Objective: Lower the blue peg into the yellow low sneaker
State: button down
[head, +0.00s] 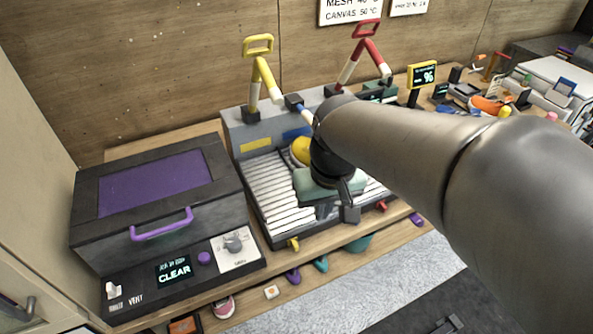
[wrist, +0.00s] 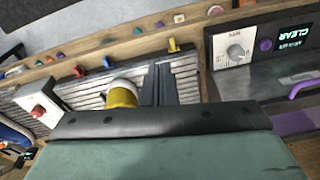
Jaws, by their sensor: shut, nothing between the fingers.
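The yellow low sneaker (head: 299,151) sits on a slatted metal rack, partly hidden behind my wrist in the head view. In the wrist view it shows as a yellow body with a white part (wrist: 122,95), just left of the fingers. A blue and white piece (head: 306,115), likely part of the blue peg, shows at the back of the rack; my arm hides the rest, so I cannot tell its pose. My gripper (wrist: 160,85) is shut and empty, beside the sneaker; I cannot tell whether it touches it.
The slatted rack (head: 262,192) has a yellow-handled peg (head: 262,75) and a red-handled peg (head: 368,55) raised behind it. A yellow lever (head: 293,243) and a red lever (head: 382,206) stick out in front. A dark box with a purple lid (head: 155,183) stands left.

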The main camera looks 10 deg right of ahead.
jog(key=s+f, duration=0.5)
jog(key=s, duration=0.2)
jog(key=shift+a+f+g+b, duration=0.35)
jog(key=shift+a+f+g, duration=0.05)
